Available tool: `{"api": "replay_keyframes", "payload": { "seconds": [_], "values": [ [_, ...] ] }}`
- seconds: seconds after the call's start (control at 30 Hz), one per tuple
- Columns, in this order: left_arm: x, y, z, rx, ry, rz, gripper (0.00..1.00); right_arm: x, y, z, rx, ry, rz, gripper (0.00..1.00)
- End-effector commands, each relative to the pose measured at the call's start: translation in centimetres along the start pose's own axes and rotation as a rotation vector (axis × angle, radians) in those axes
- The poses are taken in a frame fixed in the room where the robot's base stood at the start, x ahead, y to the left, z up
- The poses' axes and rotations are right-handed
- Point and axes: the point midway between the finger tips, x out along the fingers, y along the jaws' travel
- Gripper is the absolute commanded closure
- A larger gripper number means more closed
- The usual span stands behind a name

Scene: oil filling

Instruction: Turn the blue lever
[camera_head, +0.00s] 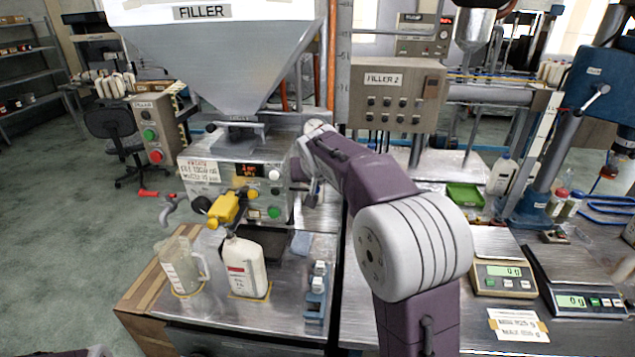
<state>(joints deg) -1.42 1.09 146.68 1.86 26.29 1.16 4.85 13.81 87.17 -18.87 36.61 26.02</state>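The filler machine (225,172) stands under a large grey hopper (225,55) at centre left. A yellow valve handle (228,207) sits on its front above a white bottle (246,266). A red lever (148,193) is on a tap at its left. I cannot make out a clearly blue lever on this machine; my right arm covers its right side. My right gripper (312,192) is beside that side, small and mostly hidden by my wrist, so its opening and any contact do not show. My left gripper is out of view.
A clear jug (179,268) stands left of the bottle. A small blue-grey fixture (317,291) is on the bench to the right. Two scales (503,277) (577,301) are at right. A blue press (597,80) with a black-knobbed handle stands behind them.

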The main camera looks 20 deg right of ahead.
Motion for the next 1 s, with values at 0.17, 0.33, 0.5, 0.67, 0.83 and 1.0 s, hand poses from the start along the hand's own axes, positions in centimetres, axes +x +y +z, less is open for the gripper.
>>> {"api": "replay_keyframes", "payload": {
  "seconds": [0.17,0.33,0.5,0.67,0.83,1.0],
  "values": [
    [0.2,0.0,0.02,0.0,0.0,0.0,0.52,0.37,-0.05,0.7,0.016,-0.016,-0.011,1.0],
    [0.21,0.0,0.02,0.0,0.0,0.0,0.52,0.37,-0.11,0.71,0.019,-0.016,-0.014,1.0],
    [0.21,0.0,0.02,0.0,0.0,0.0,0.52,0.39,-0.13,0.73,0.019,-0.016,-0.014,1.0],
    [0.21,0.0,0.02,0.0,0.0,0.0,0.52,0.37,-0.13,0.67,0.018,-0.014,-0.014,0.63],
    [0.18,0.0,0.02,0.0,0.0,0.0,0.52,0.24,-0.12,0.42,0.017,-0.008,-0.015,0.63],
    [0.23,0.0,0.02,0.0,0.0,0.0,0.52,-0.49,-0.14,0.26,0.017,-0.003,-0.016,0.63]
  ]
}}
